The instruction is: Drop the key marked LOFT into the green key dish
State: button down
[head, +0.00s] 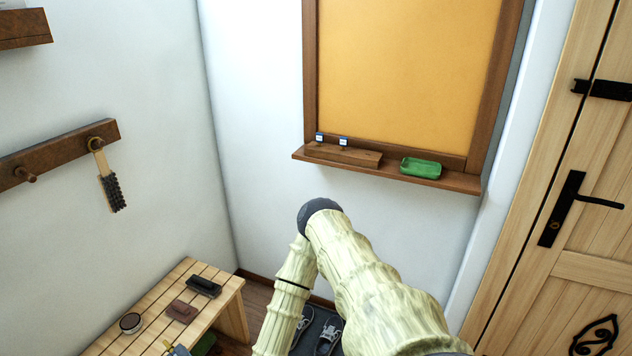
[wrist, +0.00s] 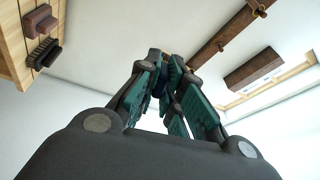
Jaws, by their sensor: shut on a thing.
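The green key dish (head: 421,167) sits on the right part of the wooden ledge (head: 440,180) under the yellow board. Left of it, a brown wooden block (head: 340,154) carries two small blue-and-white tags (head: 319,136), (head: 343,141); their lettering is too small to read. My gripper (wrist: 166,72) shows in the wrist view with its teal-padded fingers closed together. A small dark thing seems to be between them, mostly hidden, and I cannot tell whether it is a key. In the head view my forearm runs down below the ledge, well away from the dish.
A slatted bench (head: 228,290) at lower left holds a black brush (head: 204,286), a brown brush (head: 181,311) and a round tin (head: 131,323). A peg rail (head: 60,155) with a hanging brush is on the left wall. A door (head: 560,230) stands at right. Shoes (head: 327,337) lie on the floor.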

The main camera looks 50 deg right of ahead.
aim_at(433, 178)
jog(key=u, duration=0.75)
jog(key=k, duration=1)
jog(key=z, duration=1.35)
